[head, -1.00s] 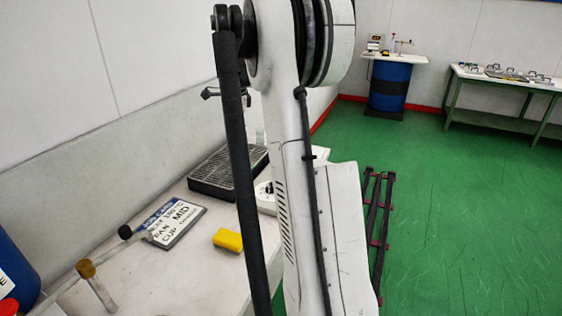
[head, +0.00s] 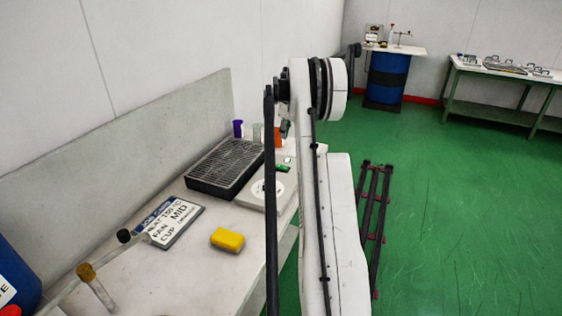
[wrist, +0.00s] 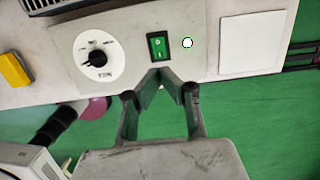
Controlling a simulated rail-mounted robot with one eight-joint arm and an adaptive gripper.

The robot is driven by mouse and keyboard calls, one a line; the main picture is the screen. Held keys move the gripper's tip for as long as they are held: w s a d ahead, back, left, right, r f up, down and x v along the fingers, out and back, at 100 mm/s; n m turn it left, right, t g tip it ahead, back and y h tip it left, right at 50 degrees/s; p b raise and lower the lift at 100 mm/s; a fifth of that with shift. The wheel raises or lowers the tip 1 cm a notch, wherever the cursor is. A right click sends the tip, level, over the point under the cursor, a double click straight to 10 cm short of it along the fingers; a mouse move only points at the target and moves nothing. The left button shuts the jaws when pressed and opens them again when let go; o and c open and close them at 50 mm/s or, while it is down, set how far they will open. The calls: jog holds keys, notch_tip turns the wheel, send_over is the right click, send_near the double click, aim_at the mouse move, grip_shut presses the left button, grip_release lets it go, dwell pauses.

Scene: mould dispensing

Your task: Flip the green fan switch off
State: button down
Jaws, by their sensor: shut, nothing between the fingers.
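The green fan switch (wrist: 158,46) shows in the wrist view as a green rocker in a dark frame on a pale panel (wrist: 225,18). In the head view the green switch (head: 283,168) is small, beside my arm. A round dial with a black knob (wrist: 96,58) sits left of the switch, and a small lit white-green lamp (wrist: 187,43) sits to its right. My gripper (wrist: 167,72) is shut and empty, its fingertips just below the switch in the wrist view. I cannot tell whether they touch it. My gripper is not clearly seen in the head view.
A black grated tray (head: 222,170) stands behind the panel. A sign board (head: 172,222) and a yellow block (head: 228,239) lie on the bench. A blue drum (head: 389,78) and a green table (head: 505,90) are far off.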

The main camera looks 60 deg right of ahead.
aim_at(280, 166)
jog(key=shift+f, duration=0.1)
jog(key=f, duration=0.4)
jog(key=w+f, duration=0.1)
jog(key=f, duration=0.4)
jog(key=f+p, duration=0.1)
jog(key=f, duration=0.3)
jog(key=shift+w+a+f, duration=0.25)
jog(key=shift+w+f, duration=0.1)
